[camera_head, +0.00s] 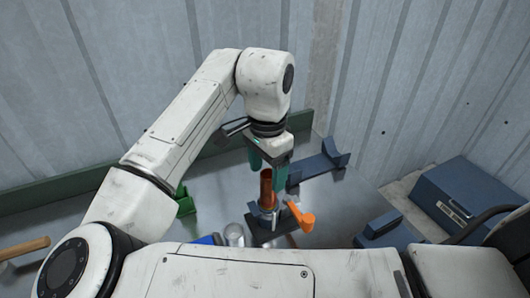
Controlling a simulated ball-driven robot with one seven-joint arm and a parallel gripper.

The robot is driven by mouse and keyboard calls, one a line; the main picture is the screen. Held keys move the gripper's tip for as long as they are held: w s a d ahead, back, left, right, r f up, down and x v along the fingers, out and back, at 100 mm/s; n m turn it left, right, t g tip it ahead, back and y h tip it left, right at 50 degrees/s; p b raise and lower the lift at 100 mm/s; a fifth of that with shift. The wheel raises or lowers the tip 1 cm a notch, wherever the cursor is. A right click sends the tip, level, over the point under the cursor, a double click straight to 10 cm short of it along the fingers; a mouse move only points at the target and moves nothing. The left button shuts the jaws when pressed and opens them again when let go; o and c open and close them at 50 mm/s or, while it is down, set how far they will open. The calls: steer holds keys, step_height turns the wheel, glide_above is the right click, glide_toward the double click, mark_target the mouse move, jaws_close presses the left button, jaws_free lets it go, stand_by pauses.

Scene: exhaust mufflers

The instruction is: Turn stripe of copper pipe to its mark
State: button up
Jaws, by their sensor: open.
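The copper pipe (266,187) stands upright on the grey metal bench, in a dark holder (262,217) at its foot. My gripper (268,168) points down at the top of the pipe, with its teal fingers open. One finger is left of the pipe's top and the other is to its right. I cannot tell whether they touch it. An orange lever or part (299,216) sits just right of the holder. The stripe and its mark are too small or hidden to make out.
A blue-grey cradle (319,166) stands behind right of the pipe. A green part (184,200) and a clear metallic cylinder (234,235) are to the left. A wooden handle (24,248) lies far left. A blue toolbox (466,200) is at right. Corrugated walls close the back.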

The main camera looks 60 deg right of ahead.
mark_target(267, 185)
steer(key=shift+f, duration=2.45)
steer(key=shift+c, duration=0.3)
steer(key=c, duration=1.2)
steer(key=m, duration=0.6)
steer(key=shift+b, duration=0.3)
steer(key=shift+m+b, duration=0.6)
steer(key=shift+m, duration=2.9)
